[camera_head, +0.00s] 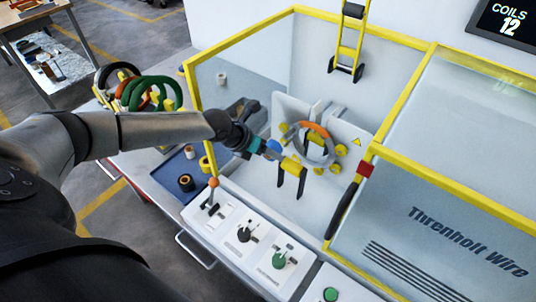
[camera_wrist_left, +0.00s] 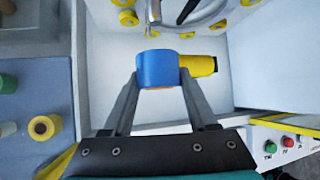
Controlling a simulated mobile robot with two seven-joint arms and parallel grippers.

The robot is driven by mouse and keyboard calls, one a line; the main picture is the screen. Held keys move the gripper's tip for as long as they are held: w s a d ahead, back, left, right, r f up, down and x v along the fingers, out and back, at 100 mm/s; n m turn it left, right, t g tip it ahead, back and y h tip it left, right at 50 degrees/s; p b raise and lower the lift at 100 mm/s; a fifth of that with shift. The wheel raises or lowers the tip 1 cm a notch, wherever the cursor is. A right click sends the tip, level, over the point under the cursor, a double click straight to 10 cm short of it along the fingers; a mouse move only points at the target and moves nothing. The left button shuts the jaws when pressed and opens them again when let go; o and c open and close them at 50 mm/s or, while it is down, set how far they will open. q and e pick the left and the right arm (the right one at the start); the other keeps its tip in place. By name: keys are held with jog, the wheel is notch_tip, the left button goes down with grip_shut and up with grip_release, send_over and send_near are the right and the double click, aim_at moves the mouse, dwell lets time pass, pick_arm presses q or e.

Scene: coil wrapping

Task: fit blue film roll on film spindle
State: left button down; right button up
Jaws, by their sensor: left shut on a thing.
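The blue film roll (camera_wrist_left: 157,68) is between the two fingertips of my left gripper (camera_wrist_left: 158,78), which is shut on it. In the head view the roll (camera_head: 274,146) shows as a small blue patch at the fingertips of that gripper (camera_head: 270,151). The yellow film spindle (camera_wrist_left: 201,66) lies just right of the roll in the wrist view, nearly in line with it. It also shows in the head view (camera_head: 291,166). The roll's near end meets or overlaps the spindle's end; I cannot tell whether the spindle is inside it. My right gripper is not in view.
A ring machine with yellow rollers and an orange-and-grey coil (camera_head: 315,130) stands behind the spindle. Yellow frame bars (camera_head: 190,100) surround the bay. A blue tray (camera_head: 178,172) with other rolls lies at left; a control panel (camera_head: 245,235) is in front.

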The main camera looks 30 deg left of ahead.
aim_at(284, 137)
pick_arm(q)
jog(key=shift+w+d+b, duration=0.2)
jog(key=shift+w+b, duration=0.95)
jog(key=shift+w, duration=0.1)
jog(key=shift+w+d+b, duration=0.15)
jog(key=shift+w+b, duration=1.05)
jog(key=shift+w+d+b, duration=0.2)
jog(key=shift+w+b, duration=0.95)
jog(key=shift+w, duration=0.1)
jog(key=shift+c, duration=0.6)
grip_release()
jog(key=p+v, duration=0.1)
jog(key=v, duration=1.4)
jog(key=shift+p, duration=0.35)
